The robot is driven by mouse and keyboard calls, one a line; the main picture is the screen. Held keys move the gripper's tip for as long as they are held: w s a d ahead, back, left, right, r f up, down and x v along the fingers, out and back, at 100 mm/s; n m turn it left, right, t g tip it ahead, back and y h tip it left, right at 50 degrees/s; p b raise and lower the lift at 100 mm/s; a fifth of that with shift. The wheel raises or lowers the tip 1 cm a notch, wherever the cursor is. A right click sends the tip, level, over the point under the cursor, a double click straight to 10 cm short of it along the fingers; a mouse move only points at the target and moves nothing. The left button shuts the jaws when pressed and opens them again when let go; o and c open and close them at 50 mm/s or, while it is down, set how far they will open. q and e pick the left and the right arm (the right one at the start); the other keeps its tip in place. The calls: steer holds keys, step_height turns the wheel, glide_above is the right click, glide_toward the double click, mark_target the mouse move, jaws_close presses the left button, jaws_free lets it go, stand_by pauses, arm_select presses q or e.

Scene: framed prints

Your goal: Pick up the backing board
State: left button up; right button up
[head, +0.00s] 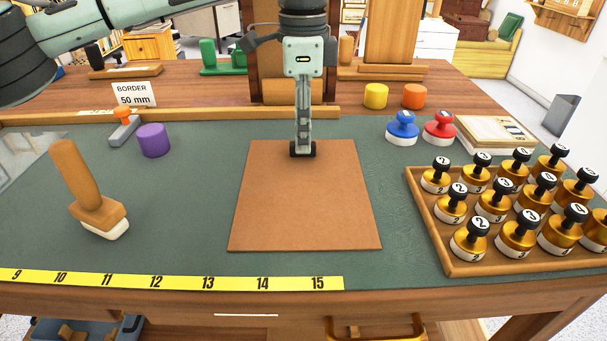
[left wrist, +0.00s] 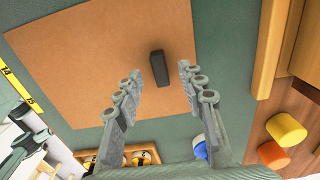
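The backing board (head: 305,205) is a flat brown square panel lying on the green mat in the middle of the bench. It fills much of the left wrist view (left wrist: 95,65). A small dark block (left wrist: 158,66), like a handle, sits on it near its back edge. My left gripper (head: 302,148) points straight down over that edge. In the left wrist view its fingers (left wrist: 161,75) are apart, with the dark block between the tips. A gap shows on each side; I cannot tell how far down the tips reach. My right gripper is not in view.
A wooden tray (head: 440,245) of several gold-and-black weights stands right of the board. Blue (head: 402,130) and red (head: 439,128) knobbed pieces stand behind it. A wooden-handled tool (head: 95,200) and a purple cylinder (head: 153,140) stand left. A yellow ruler (head: 180,282) runs along the front.

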arm_select(q)
steer(key=shift+f, duration=0.85)
steer(key=shift+c, duration=0.3)
jaws_close()
steer(key=shift+r, duration=0.15)
